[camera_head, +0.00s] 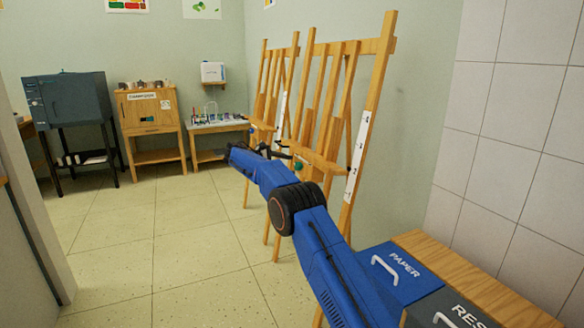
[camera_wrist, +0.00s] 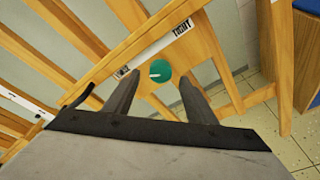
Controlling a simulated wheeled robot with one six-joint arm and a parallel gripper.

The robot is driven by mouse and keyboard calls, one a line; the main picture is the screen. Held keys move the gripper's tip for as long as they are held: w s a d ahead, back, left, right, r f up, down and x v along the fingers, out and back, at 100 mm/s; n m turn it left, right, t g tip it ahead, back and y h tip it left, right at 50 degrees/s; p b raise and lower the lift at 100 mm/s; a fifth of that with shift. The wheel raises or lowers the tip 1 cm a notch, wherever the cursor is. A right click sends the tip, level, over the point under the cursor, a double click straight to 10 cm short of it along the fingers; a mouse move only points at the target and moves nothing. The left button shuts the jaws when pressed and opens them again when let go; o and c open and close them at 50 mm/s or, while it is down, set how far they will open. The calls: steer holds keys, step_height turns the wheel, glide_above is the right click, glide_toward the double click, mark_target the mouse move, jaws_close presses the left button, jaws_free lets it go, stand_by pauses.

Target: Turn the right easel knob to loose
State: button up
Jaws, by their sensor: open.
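The right easel (camera_head: 378,75) is a wooden frame by the wall. A small green knob (camera_head: 298,167) shows on it in the head view, close to the end of my arm. In the wrist view a round teal knob (camera_wrist: 159,71) has a short white mark pointing left. A white label strip above it reads TIGHT at its right end; the word at its left end looks like LOOSE. My gripper (camera_wrist: 158,78) is open, its two dark fingers on either side of the knob in the picture. I cannot tell whether they touch it.
Another wooden easel (camera_head: 268,75) stands just behind, to the left. Bins marked PAPER (camera_head: 385,275) and RES (camera_head: 450,308) stand at the lower right. A dark kiln-like box (camera_head: 68,98), a wooden cabinet (camera_head: 150,112) and a small table line the back. The floor at left is clear.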

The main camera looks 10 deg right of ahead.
steer(key=v, duration=1.4)
steer(key=shift+a, duration=0.15)
